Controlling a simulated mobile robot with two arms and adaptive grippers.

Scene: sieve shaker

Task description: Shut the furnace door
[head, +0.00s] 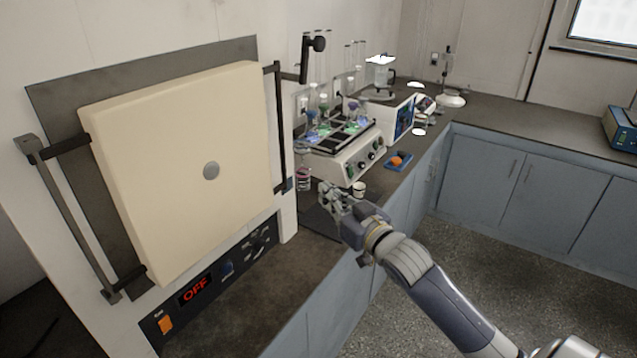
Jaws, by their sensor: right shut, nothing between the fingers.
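The furnace (285,222) stands at the left with a white body. Its door (180,130) is a thick cream slab with a grey round disc in the middle. The door stands in front of a dark frame plate (150,68) and looks roughly parallel to it. I cannot tell whether a gap remains behind it. A dark bar handle (72,222) is on the door's left side, and another dark bar (281,125) runs along the right. My right gripper (327,194) is shut and empty, right of the furnace above the counter, apart from the door. My left gripper is out of view.
A control panel (212,281) reading OFF is below the door. Right of the furnace stand a shaker with flasks (345,155), a small cup (359,188), a jar (304,180) and a blue tray (399,161). The counter before the furnace is clear.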

